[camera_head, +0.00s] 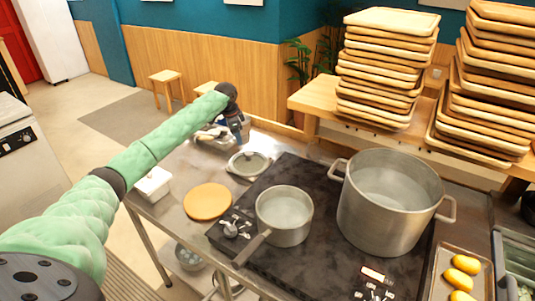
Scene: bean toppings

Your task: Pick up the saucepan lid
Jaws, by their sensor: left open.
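The saucepan lid (249,163) is a round grey metal lid with a small knob. My right gripper is out of view.
A large pot (390,203) stands on the cooktop (315,263). A round wooden board (207,202) and a white container (153,184) lie at the counter's left. Stacked wooden trays (385,65) fill a shelf behind. A tray with yellow items (465,262) is at right.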

